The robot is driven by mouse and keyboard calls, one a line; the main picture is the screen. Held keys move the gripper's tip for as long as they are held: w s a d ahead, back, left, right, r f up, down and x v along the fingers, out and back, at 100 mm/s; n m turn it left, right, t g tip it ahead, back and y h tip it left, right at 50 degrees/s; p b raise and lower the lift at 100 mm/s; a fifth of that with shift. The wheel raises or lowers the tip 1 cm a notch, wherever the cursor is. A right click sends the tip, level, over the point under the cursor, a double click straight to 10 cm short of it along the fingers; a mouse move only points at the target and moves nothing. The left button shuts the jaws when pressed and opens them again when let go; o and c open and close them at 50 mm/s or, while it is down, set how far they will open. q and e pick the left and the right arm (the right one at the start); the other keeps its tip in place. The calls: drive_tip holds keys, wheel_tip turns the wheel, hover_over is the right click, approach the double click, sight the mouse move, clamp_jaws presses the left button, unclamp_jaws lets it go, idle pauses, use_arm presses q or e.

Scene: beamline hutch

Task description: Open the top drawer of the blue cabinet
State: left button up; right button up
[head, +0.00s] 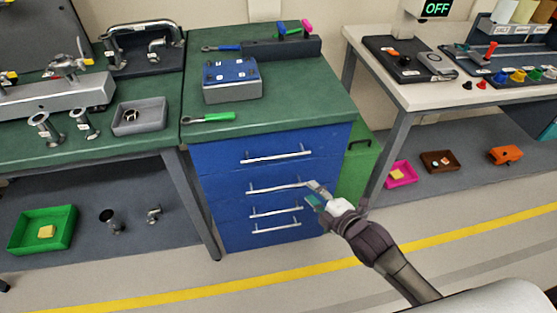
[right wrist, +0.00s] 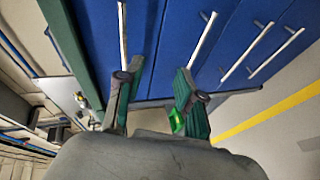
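The blue cabinet (head: 215,190) stands under a green worktop, with its drawers flush in the front. The top drawer (head: 222,157) has a pale bar handle (head: 276,156); more handles sit below it. My right gripper (head: 315,194) is at the cabinet's right side, near the right end of the second handle (head: 275,187). In the right wrist view my right gripper (right wrist: 157,72) has its fingers apart with nothing between them. There the top handle (right wrist: 122,35) lies beyond the left finger and the second handle (right wrist: 202,40) beyond the right one. My left gripper does not show.
On the cabinet top are a blue-topped box (head: 232,82), a green-handled tool (head: 210,118) and a dark tool holder (head: 270,49). A green bin (head: 356,165) stands right of the cabinet. Workbenches flank both sides. The floor in front is clear, with a yellow stripe (head: 300,272).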

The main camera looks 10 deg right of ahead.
sight(278, 156)
wheel_tip(278, 156, up, 5)
drive_tip(key=a+n+y, duration=0.1)
drive_tip(key=a+n, duration=0.1)
drive_tip(key=shift+t, duration=0.4)
drive_tip(key=x, duration=1.3)
drive_tip(key=shift+w+a, duration=0.15)
drive_tip(key=shift+w, duration=0.2)
drive_tip(key=shift+c, duration=0.3)
clamp_jaws()
